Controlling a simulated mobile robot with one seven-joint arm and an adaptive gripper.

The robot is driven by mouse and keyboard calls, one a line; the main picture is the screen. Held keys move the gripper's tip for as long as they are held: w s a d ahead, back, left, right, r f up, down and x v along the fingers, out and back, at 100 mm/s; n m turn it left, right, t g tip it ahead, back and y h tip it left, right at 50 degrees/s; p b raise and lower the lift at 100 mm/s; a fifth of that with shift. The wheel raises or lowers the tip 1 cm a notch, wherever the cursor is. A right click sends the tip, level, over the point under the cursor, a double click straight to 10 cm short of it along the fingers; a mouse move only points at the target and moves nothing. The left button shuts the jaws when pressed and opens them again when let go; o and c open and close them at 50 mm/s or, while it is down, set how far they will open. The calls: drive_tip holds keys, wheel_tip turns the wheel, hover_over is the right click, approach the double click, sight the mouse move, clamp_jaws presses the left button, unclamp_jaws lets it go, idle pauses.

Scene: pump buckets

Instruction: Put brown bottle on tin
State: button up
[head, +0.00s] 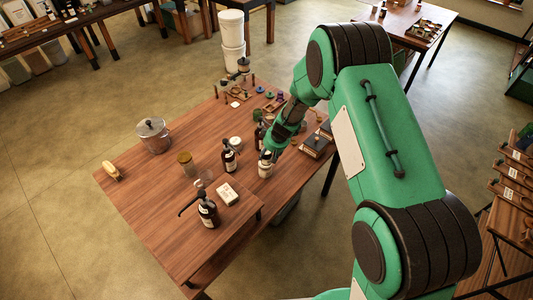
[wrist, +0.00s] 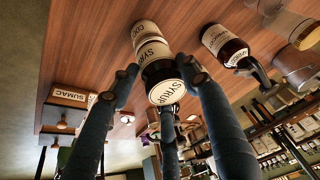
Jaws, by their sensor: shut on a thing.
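The brown bottle (wrist: 159,73) has a cream SYRUP label and a round SYRUP lid facing the wrist camera. My gripper (wrist: 162,85) has its fingers closed around it. A pale tin (wrist: 144,29) with a partly readable label is directly beyond the bottle, in line with it, on the table side. In the head view my gripper (head: 270,152) is low over the pale tin (head: 265,170) near the table's right edge, and mostly hides the bottle. The bottle looks upright and on or just above the tin; I cannot tell whether they touch.
Dark pump bottles stand left of my gripper (head: 229,158) and at the front (head: 208,213). A pale tin (head: 235,143), an amber jar (head: 186,162), a white box (head: 228,195) and a lidded pot (head: 153,135) share the table. Dark boxes (head: 315,146) lie to the right.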

drive_tip(key=shift+w+a+f, duration=0.1)
drive_tip(key=shift+w+a, duration=0.1)
drive_tip(key=shift+w, duration=0.75)
drive_tip(key=shift+w+p, duration=0.1)
drive_tip(key=shift+p, duration=0.2)
drive_tip(key=shift+w, duration=0.15)
drive_tip(key=shift+w+f, duration=0.1)
drive_tip(key=shift+f, duration=1.65)
drive_tip(key=shift+f, duration=0.15)
drive_tip(key=o, duration=1.3)
drive_tip(key=shift+r+p, duration=0.2)
drive_tip(key=shift+p, duration=0.1)
